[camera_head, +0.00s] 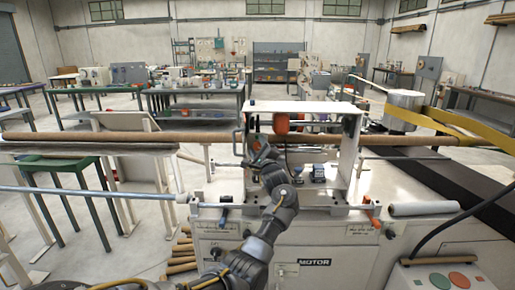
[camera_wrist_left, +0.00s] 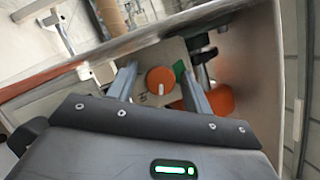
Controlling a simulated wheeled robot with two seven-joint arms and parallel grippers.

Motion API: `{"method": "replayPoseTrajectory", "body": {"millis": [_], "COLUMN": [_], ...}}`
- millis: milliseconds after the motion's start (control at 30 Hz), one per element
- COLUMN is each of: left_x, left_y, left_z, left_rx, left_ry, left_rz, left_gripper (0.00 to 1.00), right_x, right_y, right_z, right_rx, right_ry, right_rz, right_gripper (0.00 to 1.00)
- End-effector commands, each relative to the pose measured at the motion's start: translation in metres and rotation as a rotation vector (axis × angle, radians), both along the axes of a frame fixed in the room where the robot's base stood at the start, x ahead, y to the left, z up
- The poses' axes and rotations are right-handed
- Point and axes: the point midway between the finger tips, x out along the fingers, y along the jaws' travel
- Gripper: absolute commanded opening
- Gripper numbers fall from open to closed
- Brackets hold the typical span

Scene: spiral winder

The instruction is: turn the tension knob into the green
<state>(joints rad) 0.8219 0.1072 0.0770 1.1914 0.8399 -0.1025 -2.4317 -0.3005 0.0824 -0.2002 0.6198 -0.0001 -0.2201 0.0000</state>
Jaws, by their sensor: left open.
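In the left wrist view the tension knob (camera_wrist_left: 160,80) is a round orange dial on a pale plate. Its white pointer mark lies on its lower half, pointing down in the picture. A green patch (camera_wrist_left: 180,69) shows on the plate at the knob's upper right, apart from the pointer. My left gripper (camera_wrist_left: 159,73) is open, one finger on each side of the knob, with gaps visible. In the head view my left gripper (camera_head: 259,152) is at the left side of the winder's upper frame; I cannot make out the knob there. My right gripper is not in view.
The white winder frame (camera_head: 348,150) stands around the work spot, with an orange part (camera_head: 281,123) inside. In the wrist view a larger orange part (camera_wrist_left: 217,100) sits close beside the right-hand finger. A long brown tube (camera_head: 120,136) extends left from the machine.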

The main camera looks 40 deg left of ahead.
Motion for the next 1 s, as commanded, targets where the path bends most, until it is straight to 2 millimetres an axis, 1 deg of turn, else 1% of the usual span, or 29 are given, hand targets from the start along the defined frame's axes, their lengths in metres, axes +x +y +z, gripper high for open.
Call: {"method": "replayPoseTrajectory", "body": {"millis": [67, 100, 400, 433, 667, 767, 1000], "left_x": [0.0, 0.0, 0.0, 0.0, 0.0, 0.0, 0.0], "left_y": [0.0, 0.0, 0.0, 0.0, 0.0, 0.0, -0.001], "left_z": [0.0, 0.0, 0.0, 0.0, 0.002, 0.003, 0.005], "left_rx": [0.0, 0.0, 0.0, 0.0, -0.02, -0.051, -0.18], "left_ry": [0.0, 0.0, 0.0, 0.0, -0.014, -0.036, -0.131], "left_rz": [0.0, 0.0, 0.0, 0.0, 0.0, 0.0, 0.001], "left_gripper": [0.5, 0.48, 0.08, 0.06, 0.06, 0.06, 0.06], "right_x": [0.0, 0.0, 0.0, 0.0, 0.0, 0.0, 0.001], "right_y": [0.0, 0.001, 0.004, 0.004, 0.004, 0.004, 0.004], "right_z": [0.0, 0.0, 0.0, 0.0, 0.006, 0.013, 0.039], "right_rx": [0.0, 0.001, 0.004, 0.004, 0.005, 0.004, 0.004], "right_ry": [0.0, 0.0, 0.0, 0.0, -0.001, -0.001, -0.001], "right_rz": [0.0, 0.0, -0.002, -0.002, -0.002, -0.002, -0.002], "right_gripper": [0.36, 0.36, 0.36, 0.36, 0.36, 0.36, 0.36]}}
